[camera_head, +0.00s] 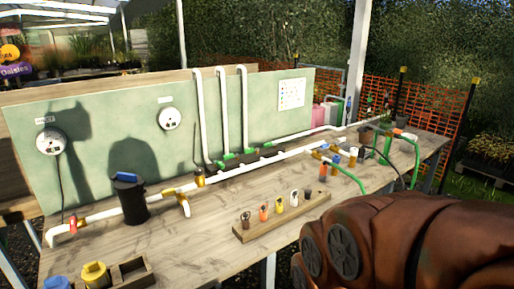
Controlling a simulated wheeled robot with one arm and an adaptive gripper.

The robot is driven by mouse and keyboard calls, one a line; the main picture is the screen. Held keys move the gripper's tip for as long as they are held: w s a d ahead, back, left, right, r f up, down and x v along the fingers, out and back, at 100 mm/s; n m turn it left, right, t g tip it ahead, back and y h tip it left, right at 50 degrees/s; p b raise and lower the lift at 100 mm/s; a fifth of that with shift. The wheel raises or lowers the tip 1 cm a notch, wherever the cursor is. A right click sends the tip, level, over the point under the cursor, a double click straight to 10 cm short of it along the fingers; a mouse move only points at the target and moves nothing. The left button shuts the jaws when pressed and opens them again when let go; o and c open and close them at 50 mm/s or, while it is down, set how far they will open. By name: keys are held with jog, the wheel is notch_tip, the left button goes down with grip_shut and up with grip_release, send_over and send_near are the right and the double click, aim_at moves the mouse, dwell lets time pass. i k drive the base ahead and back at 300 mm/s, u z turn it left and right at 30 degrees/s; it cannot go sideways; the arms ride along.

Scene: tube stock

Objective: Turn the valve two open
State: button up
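I cannot tell which fitting is valve two; no number is readable. A white pipe (245,169) runs along the workbench. A small red-handled fitting (72,225) sits at its left end. A brass-coloured fitting (199,177) with a dark upright stem stands midway along the pipe. A brass elbow outlet (184,205) branches off near the black canister. Green fittings (248,154) sit at the foot of the upright white pipes. More fittings with orange, blue and yellow parts (330,160) stand at the right. A brown arm link of mine fills the lower right. My gripper does not show.
A black canister with a blue top (129,197) stands at the bench's left. A wooden rack (282,212) holds several small coloured pieces at the front. Two round gauges (51,141) hang on the green panel (110,120). Green hoses (347,178) lie at the right.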

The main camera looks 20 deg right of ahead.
aim_at(226, 156)
jog(key=z, duration=0.15)
jog(key=i, duration=0.6)
jog(key=u, duration=0.7)
jog(key=i, duration=0.55)
jog(key=u, duration=0.65)
